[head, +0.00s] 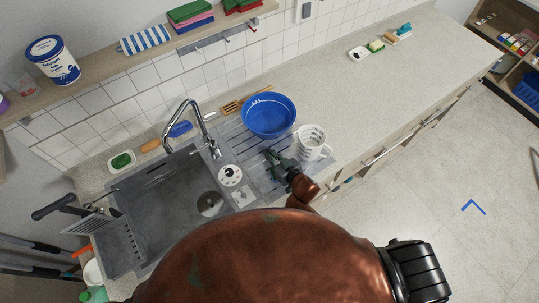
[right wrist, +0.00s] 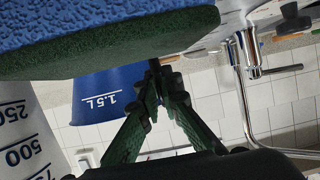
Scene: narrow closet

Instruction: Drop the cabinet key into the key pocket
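I cannot make out the cabinet key or the key pocket in either view. My left gripper is not in view.
The blue bowl (head: 268,114) and white measuring jug (head: 312,143) stand close to the right gripper. The sink (head: 165,200) and tap (head: 186,112) are to the left. A blue-and-green spongy block (right wrist: 90,35) fills the wrist view's upper left. The right counter (head: 385,95) is mostly clear.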

